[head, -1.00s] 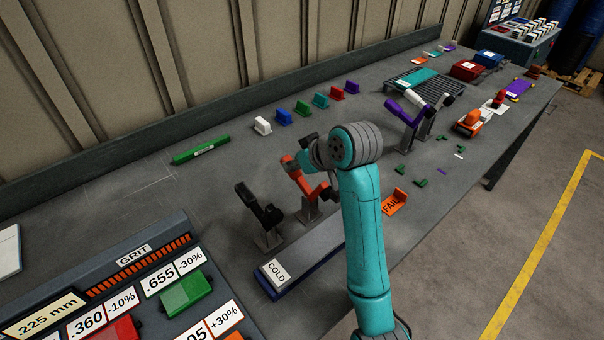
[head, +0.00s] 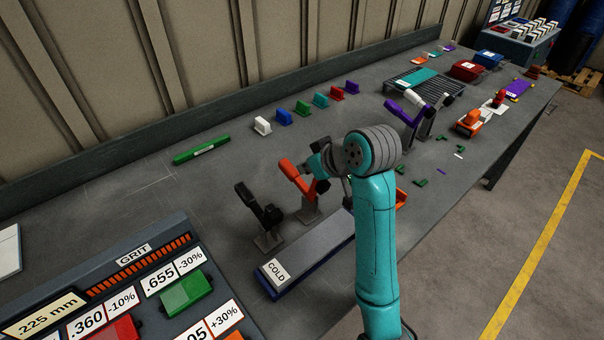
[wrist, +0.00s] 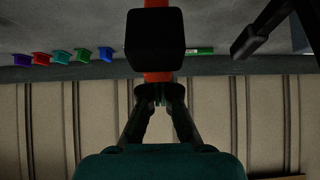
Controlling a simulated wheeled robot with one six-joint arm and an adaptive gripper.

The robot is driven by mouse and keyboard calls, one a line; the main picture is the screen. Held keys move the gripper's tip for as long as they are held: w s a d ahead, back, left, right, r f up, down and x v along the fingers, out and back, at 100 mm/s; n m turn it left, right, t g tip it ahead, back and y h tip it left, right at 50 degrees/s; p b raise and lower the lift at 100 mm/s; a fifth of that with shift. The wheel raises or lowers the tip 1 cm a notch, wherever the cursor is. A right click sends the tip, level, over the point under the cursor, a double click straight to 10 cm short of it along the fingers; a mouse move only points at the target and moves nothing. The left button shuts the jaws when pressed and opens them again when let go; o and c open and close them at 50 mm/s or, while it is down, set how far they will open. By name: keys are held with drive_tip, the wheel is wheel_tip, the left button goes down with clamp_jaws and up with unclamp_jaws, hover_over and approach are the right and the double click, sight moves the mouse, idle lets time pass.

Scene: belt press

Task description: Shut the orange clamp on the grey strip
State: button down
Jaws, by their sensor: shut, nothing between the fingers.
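The orange clamp (head: 296,178) stands behind the grey strip (head: 318,245) with its orange lever tilted up to the left. The strip lies flat on a blue base and has a COLD label at its near end. My gripper (wrist: 160,92) is shut and empty. In the wrist view its fingertips are close to the orange end of the clamp (wrist: 158,76), with a black block in front of part of the lever; I cannot tell whether they touch. In the head view my arm hides the fingertips and the strip's far end.
A black clamp (head: 258,212) stands left of the orange one. A purple and white clamp pair (head: 412,115) stands farther right. A green bar (head: 201,149) and several coloured blocks (head: 283,118) lie toward the wall. A panel of labelled buttons (head: 150,290) fills the near left.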

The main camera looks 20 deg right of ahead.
drive_tip(key=shift+s+d, duration=0.3)
drive_tip(key=shift+s, duration=0.55)
drive_tip(key=shift+s+d, duration=0.25)
drive_tip(key=shift+s, duration=0.6)
drive_tip(key=c, duration=1.9)
unclamp_jaws()
drive_tip(key=o, duration=0.9)
drive_tip(key=shift+o, duration=0.2)
